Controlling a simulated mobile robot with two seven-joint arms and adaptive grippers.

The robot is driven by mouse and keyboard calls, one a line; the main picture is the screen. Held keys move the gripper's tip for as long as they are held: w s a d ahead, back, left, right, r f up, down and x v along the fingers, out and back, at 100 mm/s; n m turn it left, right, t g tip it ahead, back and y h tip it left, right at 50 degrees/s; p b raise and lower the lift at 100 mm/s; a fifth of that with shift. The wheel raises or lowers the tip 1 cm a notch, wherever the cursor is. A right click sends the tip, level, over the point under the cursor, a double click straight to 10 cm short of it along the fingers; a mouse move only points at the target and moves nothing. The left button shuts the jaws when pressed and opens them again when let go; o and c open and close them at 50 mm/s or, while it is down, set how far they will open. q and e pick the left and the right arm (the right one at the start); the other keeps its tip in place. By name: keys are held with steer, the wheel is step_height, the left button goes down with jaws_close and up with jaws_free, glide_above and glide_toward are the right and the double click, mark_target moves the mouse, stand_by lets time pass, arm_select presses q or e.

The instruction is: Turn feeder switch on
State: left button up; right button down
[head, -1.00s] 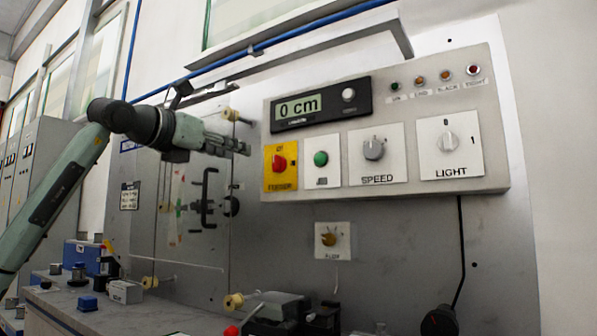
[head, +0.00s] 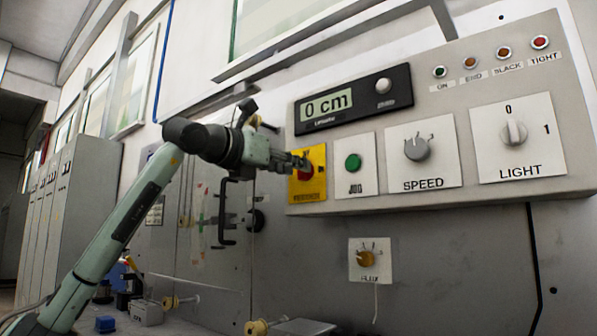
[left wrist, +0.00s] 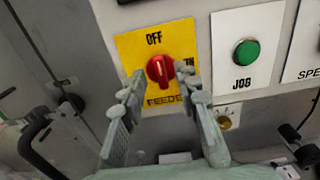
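The feeder switch is a red knob (left wrist: 159,69) on a yellow plate (left wrist: 128,45) marked OFF at the top and FEEDER at the bottom. Its white pointer mark looks roughly upright, towards OFF. In the head view the yellow plate (head: 318,185) is at the left end of the grey control panel (head: 440,85), and my gripper covers part of the knob. My left gripper (head: 303,163) is in front of the knob. In the left wrist view its fingers (left wrist: 162,92) are apart, with the knob beyond and between their tips. I cannot tell whether they touch it. My right gripper is not in view.
A green JOG button (head: 353,162), a SPEED knob (head: 417,148) and a LIGHT knob (head: 514,133) are to the right. The display (head: 326,105) above reads 0 cm. A black handle (head: 222,215) is left of and below the gripper.

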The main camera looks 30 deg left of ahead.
arm_select(q)
steer(key=shift+w+d, duration=0.1)
steer(key=shift+w, duration=0.25)
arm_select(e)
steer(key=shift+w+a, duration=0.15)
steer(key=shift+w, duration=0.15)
arm_select(q)
steer(key=shift+r, duration=0.1)
steer(key=shift+c, duration=0.5)
jaws_close()
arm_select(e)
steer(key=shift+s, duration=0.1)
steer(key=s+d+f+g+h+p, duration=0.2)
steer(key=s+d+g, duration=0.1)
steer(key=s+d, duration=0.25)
arm_select(q)
steer(key=shift+d+f+m+p, duration=0.1)
steer(key=shift+m+p, duration=1.6)
steer(key=shift+m, duration=2.85)
steer(key=shift+d+f+m+p, duration=0.1)
steer(key=shift+m+p, duration=1.55)
steer(key=shift+m, duration=2.9)
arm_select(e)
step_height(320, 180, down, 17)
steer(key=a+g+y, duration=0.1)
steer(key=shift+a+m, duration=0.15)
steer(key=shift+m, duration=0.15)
